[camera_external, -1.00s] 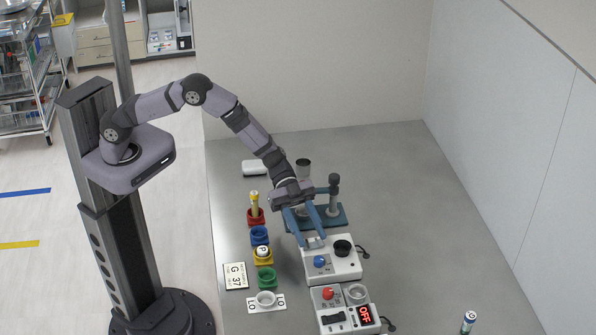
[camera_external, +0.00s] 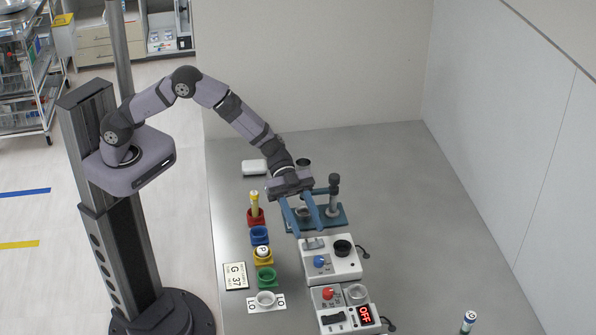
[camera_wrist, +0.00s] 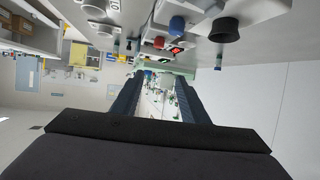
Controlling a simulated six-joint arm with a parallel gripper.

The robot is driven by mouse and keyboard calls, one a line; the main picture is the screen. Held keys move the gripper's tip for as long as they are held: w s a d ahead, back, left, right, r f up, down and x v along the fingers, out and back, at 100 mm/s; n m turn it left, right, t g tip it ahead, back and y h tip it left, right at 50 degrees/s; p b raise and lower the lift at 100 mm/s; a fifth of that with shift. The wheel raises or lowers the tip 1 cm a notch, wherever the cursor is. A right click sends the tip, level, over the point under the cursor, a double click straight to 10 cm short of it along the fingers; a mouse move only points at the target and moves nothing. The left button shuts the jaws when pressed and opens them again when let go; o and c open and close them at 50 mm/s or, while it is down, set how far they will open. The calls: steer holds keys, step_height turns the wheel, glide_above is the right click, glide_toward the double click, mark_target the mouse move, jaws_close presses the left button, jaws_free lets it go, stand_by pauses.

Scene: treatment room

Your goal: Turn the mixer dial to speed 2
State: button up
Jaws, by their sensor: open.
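The white box that I take to be the mixer (camera_external: 345,270) stands on the grey table, with a blue dial (camera_external: 320,262) on its front left, a black cup (camera_external: 342,247) and a grey switch-like part (camera_external: 313,243). The dial setting is too small to read. In the wrist view the blue dial (camera_wrist: 177,24) and black cup (camera_wrist: 225,30) show at the top, beyond the fingers. My gripper (camera_external: 310,233) is open and empty, its fingers pointing down above the mixer's back left edge, apart from the dial.
A second white device in front has a red knob (camera_external: 327,294) and a lit OFF display (camera_external: 365,315). A blue stand (camera_external: 343,218) with posts is behind the mixer. Coloured holders (camera_external: 259,236) line the left. The table's right side is mostly clear, with a battery-like cylinder (camera_external: 468,322).

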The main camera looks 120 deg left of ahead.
steer(key=w+d+f+m+g+h, duration=0.1)
steer(key=d+m+g+h, duration=0.1)
steer(key=d, duration=1.1)
steer(key=w+d+r+n+t+y+p, duration=0.1)
steer(key=w+d+r+t, duration=0.1)
steer(key=w+d+r, duration=0.3)
steer(key=w+d+r+n+t, duration=0.1)
steer(key=w+d+r, duration=0.15)
steer(key=w, duration=0.35)
steer(key=w+a+r+n+t+y, duration=0.2)
steer(key=w+a+r+n+y, duration=0.1)
steer(key=w+a+n+y, duration=0.4)
steer(key=n+g+y, duration=0.4)
steer(key=n+g, duration=0.3)
steer(key=g, duration=0.4)
glide_toward(319, 259)
steer(key=shift+p+x, duration=1.6)
steer(key=shift+x, duration=2.5)
